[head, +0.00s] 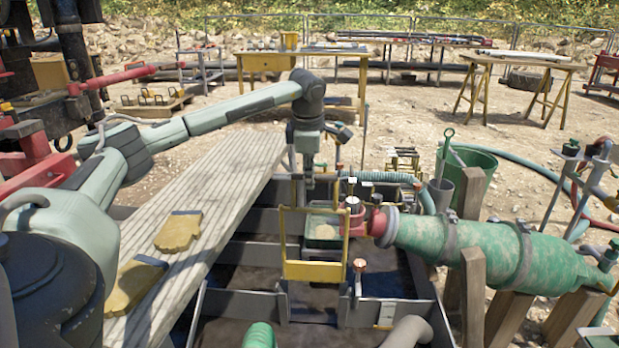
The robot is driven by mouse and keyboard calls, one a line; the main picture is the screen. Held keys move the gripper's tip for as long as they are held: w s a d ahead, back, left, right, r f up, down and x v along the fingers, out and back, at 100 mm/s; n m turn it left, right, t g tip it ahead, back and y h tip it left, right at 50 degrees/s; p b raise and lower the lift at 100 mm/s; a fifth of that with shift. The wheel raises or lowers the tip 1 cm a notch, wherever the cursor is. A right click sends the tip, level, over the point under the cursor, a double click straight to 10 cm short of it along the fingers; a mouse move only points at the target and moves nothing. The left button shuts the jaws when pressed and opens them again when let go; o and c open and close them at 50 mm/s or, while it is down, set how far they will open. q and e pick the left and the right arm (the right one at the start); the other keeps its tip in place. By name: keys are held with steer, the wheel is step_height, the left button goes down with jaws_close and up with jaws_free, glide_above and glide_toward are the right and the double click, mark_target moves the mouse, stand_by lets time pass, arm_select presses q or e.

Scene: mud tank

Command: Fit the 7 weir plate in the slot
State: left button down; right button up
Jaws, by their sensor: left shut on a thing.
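My left gripper (311,184) points down over the open tank (232,302), behind a tall yellow frame (315,270). My right gripper is not in view.
A plank walkway (215,195) with two yellow gloves (178,231) lies left of the tank. A green pipe (470,245) with a red valve joins from the right, beside wooden posts. A green bucket (473,170) stands behind it. Work tables (268,63) stand farther back.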

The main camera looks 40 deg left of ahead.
arm_select(q)
steer(key=shift+r, duration=0.1)
steer(key=shift+p, duration=0.3)
step_height(320, 180, down, 11)
steer(key=b, duration=0.5)
steer(key=shift+b, duration=0.35)
stand_by(0.4)
stand_by(0.4)
steer(key=shift+f+b, duration=2.45)
steer(key=shift+f, duration=2.4)
